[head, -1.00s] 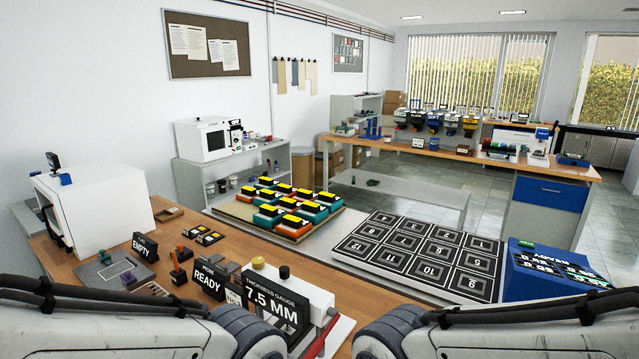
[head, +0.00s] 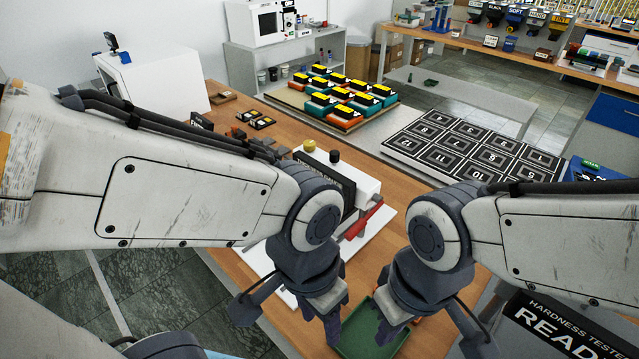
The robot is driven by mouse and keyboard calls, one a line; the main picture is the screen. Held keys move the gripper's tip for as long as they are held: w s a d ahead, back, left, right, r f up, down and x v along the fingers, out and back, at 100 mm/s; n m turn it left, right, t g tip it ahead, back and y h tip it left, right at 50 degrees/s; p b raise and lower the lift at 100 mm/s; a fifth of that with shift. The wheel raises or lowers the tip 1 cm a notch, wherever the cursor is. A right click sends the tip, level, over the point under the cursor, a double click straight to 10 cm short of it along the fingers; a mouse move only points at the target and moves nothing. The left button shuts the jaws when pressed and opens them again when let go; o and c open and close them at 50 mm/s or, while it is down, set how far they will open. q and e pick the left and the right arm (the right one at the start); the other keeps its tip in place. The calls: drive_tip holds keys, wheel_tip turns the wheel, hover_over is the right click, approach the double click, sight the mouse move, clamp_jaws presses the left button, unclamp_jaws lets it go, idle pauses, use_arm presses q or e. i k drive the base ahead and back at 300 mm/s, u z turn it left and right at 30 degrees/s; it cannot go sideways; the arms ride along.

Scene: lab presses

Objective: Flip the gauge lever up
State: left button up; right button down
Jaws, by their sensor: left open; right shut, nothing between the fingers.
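The thickness gauge (head: 368,187) is a white box with a black display on the bench, partly hidden behind my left arm. Its red lever (head: 362,221) lies slanted along the gauge's near right side, above a white base plate (head: 258,262). My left gripper (head: 334,326) is open and points down, nearer to me than the lever and apart from it in the picture. My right gripper (head: 385,333) is shut and empty, just right of the left one, over a green tray (head: 358,333). Neither gripper appears to touch the lever.
A hardness tester sign (head: 560,325) stands at the lower right. Orange and teal boxes (head: 345,95) sit beyond the bench, beside a numbered black mat (head: 470,145). A white machine (head: 150,80) is at the far left. Wooden bench top is bare right of the gauge.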

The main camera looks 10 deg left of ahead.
sight(358, 226)
drive_tip(key=k, duration=1.1)
drive_tip(key=u, duration=1.15)
drive_tip(key=i, duration=0.7)
drive_tip(key=z, duration=0.55)
drive_tip(key=i, duration=0.65)
drive_tip(key=z, duration=1.1)
